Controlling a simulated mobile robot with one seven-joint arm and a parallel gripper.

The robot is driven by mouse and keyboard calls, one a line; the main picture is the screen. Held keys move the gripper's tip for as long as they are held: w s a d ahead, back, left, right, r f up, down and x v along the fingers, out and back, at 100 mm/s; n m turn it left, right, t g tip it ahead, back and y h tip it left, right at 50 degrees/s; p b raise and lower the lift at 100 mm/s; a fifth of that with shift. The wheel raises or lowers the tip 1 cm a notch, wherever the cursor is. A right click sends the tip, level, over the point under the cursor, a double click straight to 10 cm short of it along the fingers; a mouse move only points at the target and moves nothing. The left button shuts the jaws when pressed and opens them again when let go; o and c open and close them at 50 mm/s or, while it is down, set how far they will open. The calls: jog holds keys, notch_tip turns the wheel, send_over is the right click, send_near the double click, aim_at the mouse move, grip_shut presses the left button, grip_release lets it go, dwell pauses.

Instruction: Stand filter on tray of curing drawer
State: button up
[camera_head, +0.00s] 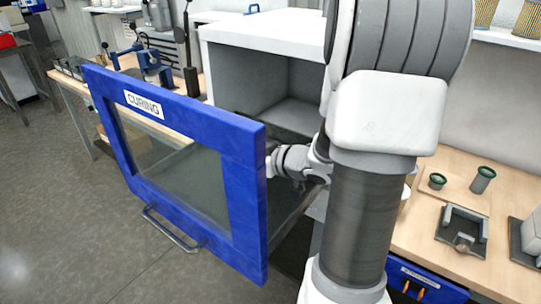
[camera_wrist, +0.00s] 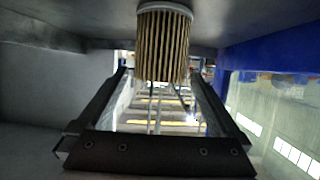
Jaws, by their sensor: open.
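The blue-framed curing drawer front (camera_head: 250,200), labelled CURING, stands out from the grey cabinet. My arm reaches in behind it, and my gripper is hidden there in the head view. In the wrist view my gripper (camera_wrist: 162,76) is open. A pleated tan filter (camera_wrist: 163,42) with a pale end cap shows at the fingertips, with a gap on each side. Its pleats run up and down in that picture, and neither finger appears to press on it. The drawer's tray is mostly hidden, and I cannot tell whether the filter rests on it.
The blue drawer front (camera_wrist: 270,52) is close on the right in the wrist view. The open grey cabinet (camera_head: 265,80) stands behind the drawer. A wooden bench (camera_head: 425,235) at the right holds green-topped parts (camera_head: 483,178) and grey fixtures. More filters (camera_head: 530,18) sit on a shelf.

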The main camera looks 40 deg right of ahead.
jog(key=p+v, duration=0.2)
jog(key=v, duration=0.8)
jog(key=shift+s, duration=0.3)
jog(key=shift+r, duration=0.1)
